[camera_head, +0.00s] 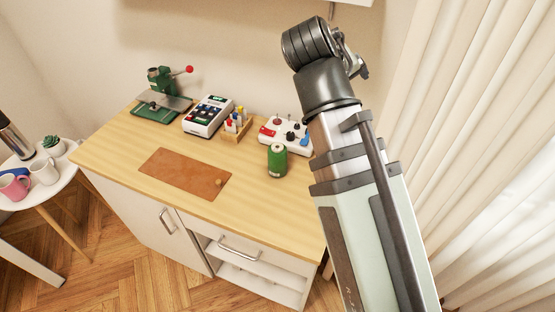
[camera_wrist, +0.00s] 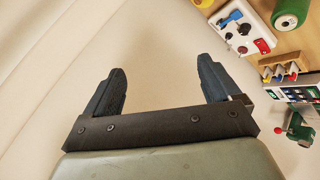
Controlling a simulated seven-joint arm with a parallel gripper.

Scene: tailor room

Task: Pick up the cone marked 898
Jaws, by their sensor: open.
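A green cone (camera_head: 277,160) with a pale top stands upright near the right end of the wooden worktop. It also shows in the top right corner of the wrist view (camera_wrist: 290,12), cut by the edge. No number on it is readable, so I cannot tell whether it is the one marked 898. My gripper (camera_wrist: 162,78) is open and empty, with bare wall between its fingers. It is well apart from the green cone. In the head view my gripper is mostly hidden at the top of my raised arm.
Close behind the cone is a white control box (camera_head: 287,134) with knobs. Left of it are a wooden rack (camera_head: 236,132), a calculator-like device (camera_head: 208,116) and a green press (camera_head: 162,92). A brown mat (camera_head: 185,174) lies in front. The worktop's front right is clear. Curtains (camera_head: 470,130) hang at right.

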